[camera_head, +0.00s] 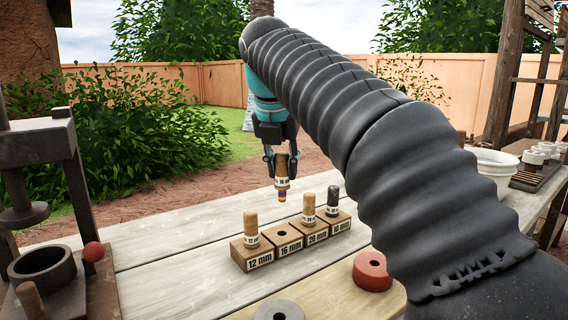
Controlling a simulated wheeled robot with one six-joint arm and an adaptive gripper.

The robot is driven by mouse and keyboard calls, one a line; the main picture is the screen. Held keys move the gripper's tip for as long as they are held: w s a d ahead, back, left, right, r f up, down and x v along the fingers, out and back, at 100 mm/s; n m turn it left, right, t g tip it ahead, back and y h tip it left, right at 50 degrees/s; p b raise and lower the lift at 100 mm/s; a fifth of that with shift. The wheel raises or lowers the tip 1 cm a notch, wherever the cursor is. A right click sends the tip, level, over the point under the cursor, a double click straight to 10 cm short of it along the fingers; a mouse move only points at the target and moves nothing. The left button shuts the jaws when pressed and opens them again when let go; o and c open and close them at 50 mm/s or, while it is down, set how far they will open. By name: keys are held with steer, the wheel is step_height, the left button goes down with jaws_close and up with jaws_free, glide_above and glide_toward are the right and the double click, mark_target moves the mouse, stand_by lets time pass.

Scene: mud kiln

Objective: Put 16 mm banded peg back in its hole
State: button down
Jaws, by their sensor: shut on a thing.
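My gripper (281,155) points down and is shut on the banded peg (282,180). The peg is wooden with a label and coloured bands near its lower end. It hangs upright above the wooden hole block (286,252), clear of it. The block has several labelled sections. The 16 mm section (291,248) shows an empty dark hole, second from the left. Wooden pegs stand in the 12 mm section (250,225) and the 20 mm section (309,207). A dark-topped peg (333,198) stands in the rightmost section.
A red ring (371,271) and a grey ring (279,311) lie on a light board in front. A press with a red knob (93,251) stands at left. White bowls (491,163) are at right. The planks left of the block are clear.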

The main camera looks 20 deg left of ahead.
mark_target(281, 187)
steer(key=shift+f+n, duration=0.15)
steer(key=shift+n, duration=0.15)
steer(key=shift+f+b, duration=0.55)
steer(key=shift+f, duration=0.45)
step_height(281, 187, down, 3)
steer(key=b, duration=0.3)
steer(key=shift+f+b, duration=0.3)
steer(key=shift+f, duration=0.3)
steer(key=shift+s+p, duration=0.1)
steer(key=shift+p, duration=0.6)
steer(key=shift+f+b, duration=0.85)
steer(key=shift+f, duration=0.95)
stand_by(2.5)
steer(key=c, duration=0.9)
jaws_free()
steer(key=shift+o, duration=0.2)
steer(key=shift+r, duration=0.1)
